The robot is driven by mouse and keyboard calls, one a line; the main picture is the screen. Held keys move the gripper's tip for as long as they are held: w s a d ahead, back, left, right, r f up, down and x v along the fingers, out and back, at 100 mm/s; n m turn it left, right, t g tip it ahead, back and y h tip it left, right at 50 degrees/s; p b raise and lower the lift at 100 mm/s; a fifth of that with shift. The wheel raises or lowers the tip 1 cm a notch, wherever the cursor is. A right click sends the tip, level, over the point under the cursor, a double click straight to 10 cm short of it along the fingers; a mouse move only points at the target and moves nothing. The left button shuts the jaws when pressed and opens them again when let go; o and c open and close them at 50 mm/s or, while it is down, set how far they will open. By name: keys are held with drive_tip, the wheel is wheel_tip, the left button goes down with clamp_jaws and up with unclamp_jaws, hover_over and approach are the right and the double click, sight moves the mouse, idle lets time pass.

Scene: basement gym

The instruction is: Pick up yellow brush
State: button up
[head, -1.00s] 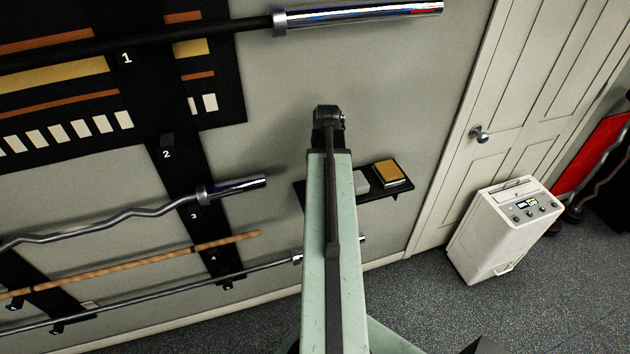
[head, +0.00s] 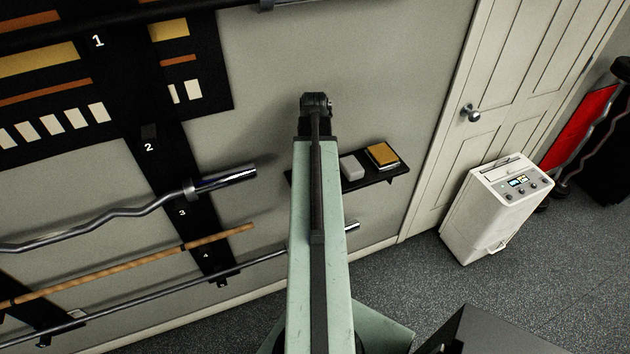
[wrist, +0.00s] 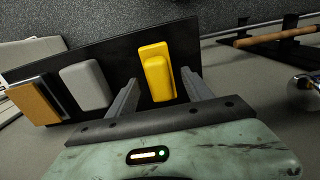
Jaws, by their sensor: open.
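The yellow brush (wrist: 157,72) lies on a black wall shelf (wrist: 110,60) in the wrist view. My gripper (wrist: 163,92) is open, with one finger on each side of the brush in the picture. I cannot tell whether either finger touches it. In the head view the brush is hidden behind my arm. The shelf's right part shows there (head: 366,180), just right of my arm.
A grey block (wrist: 85,86) and a brown-topped block (wrist: 36,101) sit on the shelf left of the brush. Barbells hang on the wall rack at left. A white appliance (head: 495,210) stands on the floor by the door (head: 500,80).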

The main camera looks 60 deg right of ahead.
wheel_tip(320, 180, down, 4)
drive_tip(key=b, duration=0.2)
drive_tip(key=shift+b, duration=0.3)
drive_tip(key=shift+r, duration=0.2)
clamp_jaws()
drive_tip(key=shift+r, duration=0.1)
wheel_tip(320, 180, up, 10)
drive_tip(key=p, duration=1)
drive_tip(key=shift+p, duration=0.3)
